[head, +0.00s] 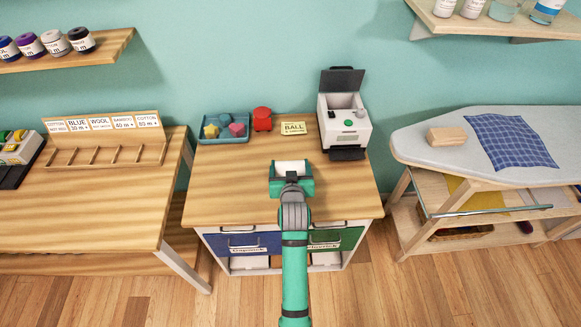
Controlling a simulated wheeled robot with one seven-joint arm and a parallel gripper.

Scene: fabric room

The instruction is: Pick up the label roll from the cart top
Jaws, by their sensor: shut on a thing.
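The label roll (291,168) is a white cylinder near the middle of the wooden cart top (235,195). My gripper (291,177) is shut on the roll, with green fingers at its left and right sides. The arm reaches in from the bottom of the head view and hides the near part of the roll. I cannot tell whether the roll touches the cart top or is held just above it.
A white printer (345,125) with its dark lid raised stands at the back right of the cart. A blue tray (207,137) of small shapes, a red object (262,119) and a "BALL" card (293,128) are at the back. An ironing board (430,150) stands right.

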